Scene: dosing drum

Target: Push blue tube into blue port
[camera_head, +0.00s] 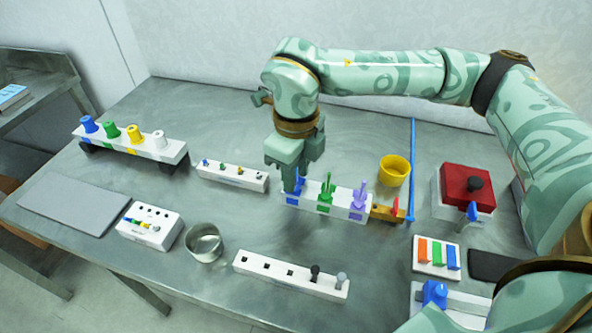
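A white block (340,211) in the middle of the table carries a blue upright piece (298,184), a green one (326,190) and a purple one (360,195). The blue piece stands at the block's left end, over a blue patch; I take it as the blue tube. My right gripper (298,176) points down right at the blue piece, and its fingers cover part of it. I cannot tell whether they are closed on it. The port and how deep the piece sits are hidden. My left gripper is not in view.
A yellow cup (394,170), a blue rod (412,165) and a red-topped box (466,190) lie to the right. A white strip with small pegs (232,176) is left. A long socket block (290,276) and metal cup (204,243) are in front.

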